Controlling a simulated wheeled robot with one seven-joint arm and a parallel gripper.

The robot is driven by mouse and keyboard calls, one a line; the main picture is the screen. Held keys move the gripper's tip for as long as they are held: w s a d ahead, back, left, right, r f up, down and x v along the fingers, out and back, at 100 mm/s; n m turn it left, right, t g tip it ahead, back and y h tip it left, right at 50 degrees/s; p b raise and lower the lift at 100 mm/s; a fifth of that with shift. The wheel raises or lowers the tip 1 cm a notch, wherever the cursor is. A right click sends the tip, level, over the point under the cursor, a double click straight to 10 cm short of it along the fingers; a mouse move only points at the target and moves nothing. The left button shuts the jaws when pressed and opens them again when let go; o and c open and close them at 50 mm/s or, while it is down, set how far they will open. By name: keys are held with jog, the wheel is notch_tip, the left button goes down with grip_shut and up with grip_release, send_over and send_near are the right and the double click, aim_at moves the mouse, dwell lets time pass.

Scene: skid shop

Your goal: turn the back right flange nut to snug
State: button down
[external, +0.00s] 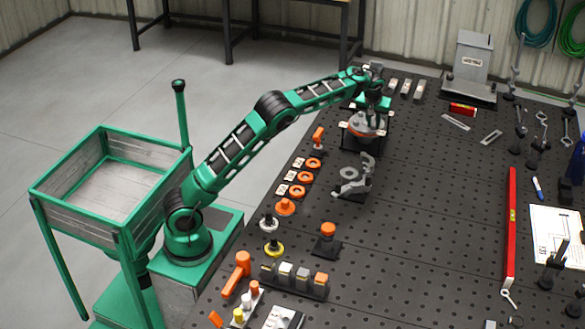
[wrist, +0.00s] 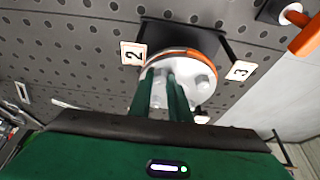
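The flange (external: 362,127), a round grey-white disc with an orange rim, sits on a dark base plate at the far left part of the bench. It also shows in the wrist view (wrist: 186,68), with number tags 2 (wrist: 133,54) and 3 (wrist: 241,70) beside it. My gripper (external: 377,108) points down over the flange. In the wrist view its two green fingers (wrist: 164,82) reach the near part of the disc, with something grey between them. Whether they grip a nut is unclear. One grey nut (wrist: 202,82) shows right of the fingers. The other nuts are hidden or too small to tell.
A grey bracket-like fixture (external: 354,180) stands just in front of the flange. An orange-handled item (external: 318,138) and several orange rings (external: 297,191) line the left edge. A red level (external: 511,225) lies at the right. The bench middle is clear.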

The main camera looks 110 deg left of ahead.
jog(key=shift+r+m, duration=0.1)
jog(key=shift+m, duration=0.2)
jog(key=m+t, duration=0.1)
jog(key=m, duration=0.2)
jog(key=shift+s+m+t, duration=0.1)
jog(key=shift+m+t, duration=0.2)
jog(key=shift+t, duration=0.1)
jog(key=m+t+h, duration=0.1)
jog(key=m, duration=0.3)
jog(key=shift+s+a, duration=0.1)
jog(key=shift+a, duration=0.1)
jog(key=m, duration=0.2)
jog(key=m+t+h, duration=0.1)
jog(key=m, duration=0.2)
jog(key=shift+a+r+h, duration=0.1)
jog(key=shift+a+h, duration=0.05)
jog(key=shift+h, duration=0.15)
jog(key=shift+m+t+h, duration=0.4)
jog(key=shift+m+h, duration=0.3)
jog(key=shift+m, duration=1.2)
jog(key=c, duration=1.7)
grip_release()
jog(key=shift+o, duration=0.3)
jog(key=shift+s, duration=0.1)
